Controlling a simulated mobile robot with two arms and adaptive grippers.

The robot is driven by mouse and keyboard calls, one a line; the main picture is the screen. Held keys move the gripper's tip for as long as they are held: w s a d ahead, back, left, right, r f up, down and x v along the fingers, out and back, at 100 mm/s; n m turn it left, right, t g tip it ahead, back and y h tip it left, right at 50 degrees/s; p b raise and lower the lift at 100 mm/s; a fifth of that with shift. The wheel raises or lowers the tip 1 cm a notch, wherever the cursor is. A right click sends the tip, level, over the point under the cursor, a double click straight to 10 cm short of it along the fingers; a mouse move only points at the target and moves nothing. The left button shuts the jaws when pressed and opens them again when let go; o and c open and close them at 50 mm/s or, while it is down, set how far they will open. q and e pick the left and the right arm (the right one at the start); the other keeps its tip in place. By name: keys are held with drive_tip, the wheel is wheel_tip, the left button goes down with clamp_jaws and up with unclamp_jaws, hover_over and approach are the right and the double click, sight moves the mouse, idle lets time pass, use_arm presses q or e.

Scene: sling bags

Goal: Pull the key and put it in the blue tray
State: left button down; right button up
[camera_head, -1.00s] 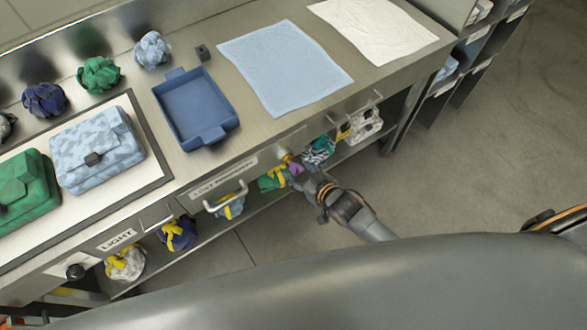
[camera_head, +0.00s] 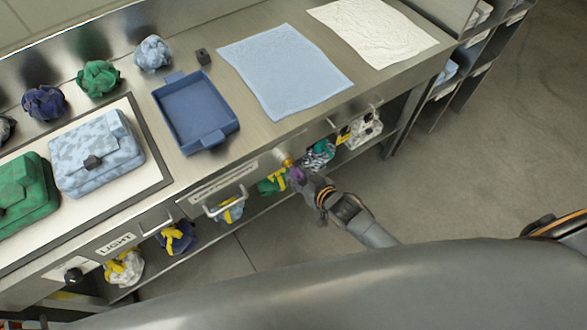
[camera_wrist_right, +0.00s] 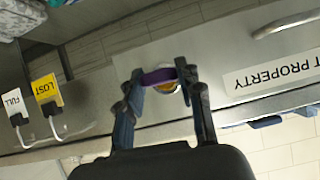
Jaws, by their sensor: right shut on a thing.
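The key shows its purple head (camera_wrist_right: 158,76) in the right wrist view, in front of a round brass lock (camera_wrist_right: 168,87) on the counter's front panel. My right gripper (camera_wrist_right: 160,79) is shut on the purple head, one finger on each side. In the head view my right gripper (camera_head: 299,180) is at the counter front, right of the lost property drawer, and the purple head is a small patch there. The key's shaft is hidden. The empty blue tray (camera_head: 196,112) lies on the counter top, up and left of this gripper. My left gripper is not in view.
A drawer handle (camera_head: 226,206) sticks out left of my right gripper. Bundled bags (camera_head: 177,236) sit on the shelf below.

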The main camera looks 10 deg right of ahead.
drive_tip(key=shift+s+d+p, duration=0.3)
drive_tip(key=shift+s+p, duration=0.05)
drive_tip(key=shift+s, duration=0.5)
drive_tip(key=shift+s+d+p, duration=0.35)
drive_tip(key=shift+s, duration=0.55)
drive_tip(key=shift+s+d+p, duration=0.3)
drive_tip(key=shift+s+p, duration=0.05)
drive_tip(key=shift+s, duration=0.5)
drive_tip(key=s, duration=0.2)
drive_tip(key=s+d+p, duration=0.1)
drive_tip(key=shift+s+d, duration=0.15)
drive_tip(key=shift+s, duration=0.2)
